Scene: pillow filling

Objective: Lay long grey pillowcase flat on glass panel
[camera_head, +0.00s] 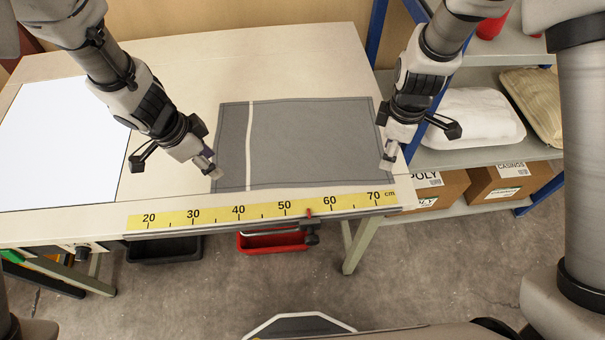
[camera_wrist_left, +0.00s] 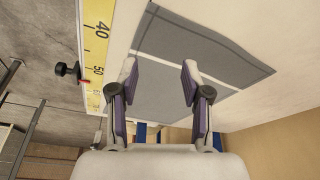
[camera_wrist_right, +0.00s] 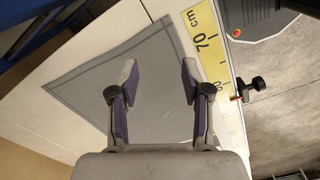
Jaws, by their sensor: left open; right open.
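The grey pillowcase (camera_head: 310,145) lies flat on the wooden table, with a white stripe near its left end. It also shows in the left wrist view (camera_wrist_left: 205,45) and the right wrist view (camera_wrist_right: 95,85). The glass panel (camera_head: 65,145), a bright white rectangle, is at the table's left and looks bare. My left gripper (camera_head: 214,173) is open at the pillowcase's left front corner; its fingers (camera_wrist_left: 160,85) are apart with nothing held. My right gripper (camera_head: 388,160) is open at the pillowcase's right edge; its fingers (camera_wrist_right: 160,80) are also apart and empty.
A yellow ruler (camera_head: 260,214) with a red-marked slider runs along the table's front edge. A red bin (camera_head: 272,241) and a black bin (camera_head: 165,249) hang below. Shelves at the right hold a white pillow (camera_head: 472,116) and cardboard boxes (camera_head: 510,179). Table behind the pillowcase is clear.

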